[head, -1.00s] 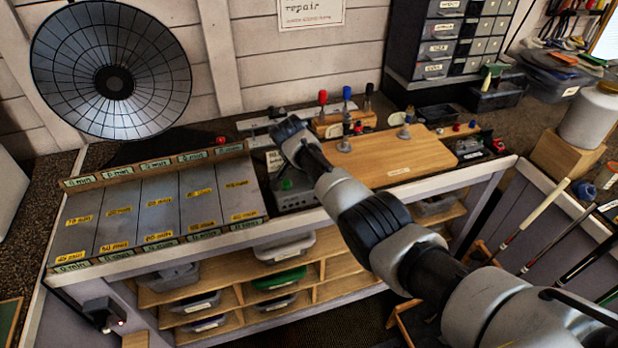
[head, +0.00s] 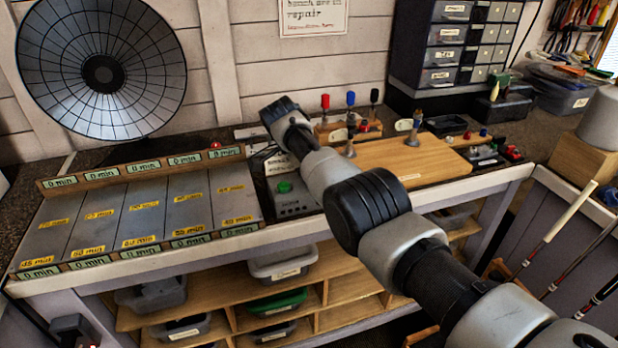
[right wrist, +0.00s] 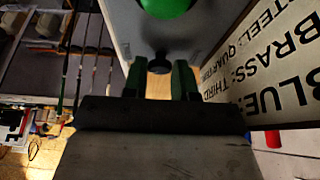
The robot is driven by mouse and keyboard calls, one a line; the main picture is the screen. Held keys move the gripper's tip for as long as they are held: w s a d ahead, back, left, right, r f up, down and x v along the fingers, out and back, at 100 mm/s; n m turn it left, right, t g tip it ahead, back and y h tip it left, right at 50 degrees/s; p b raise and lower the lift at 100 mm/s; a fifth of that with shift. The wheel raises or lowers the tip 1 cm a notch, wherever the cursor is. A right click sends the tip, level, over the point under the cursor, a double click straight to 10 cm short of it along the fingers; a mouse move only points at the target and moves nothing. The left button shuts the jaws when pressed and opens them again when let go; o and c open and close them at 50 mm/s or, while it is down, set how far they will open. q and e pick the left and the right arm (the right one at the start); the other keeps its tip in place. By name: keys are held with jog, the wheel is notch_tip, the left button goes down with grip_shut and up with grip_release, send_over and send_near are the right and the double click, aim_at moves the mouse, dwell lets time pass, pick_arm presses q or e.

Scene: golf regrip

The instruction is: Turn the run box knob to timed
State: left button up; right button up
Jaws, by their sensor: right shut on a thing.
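The run box (head: 297,207) is a grey box with a green button (head: 285,187) on the bench, right of the sloped panel. In the right wrist view the green button (right wrist: 165,7) shows at the top edge. Below it is a small dark knob (right wrist: 159,62) on the box's grey face. My right gripper (right wrist: 159,78) has its two fingers on either side of this knob and is shut on it. In the head view my right arm reaches over the bench from the lower right and its fingers are hidden. The knob's setting marks cannot be read. My left gripper is not in view.
A sloped panel (head: 112,225) with yellow minute labels lies left of the box, below a round reflector dish (head: 60,70). A wooden board (head: 400,165) with clamps lies to the right. A lettered card (right wrist: 250,60) stands close beside my right gripper.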

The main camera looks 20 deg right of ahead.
jog(key=shift+r, duration=0.1)
jog(key=o, duration=0.9)
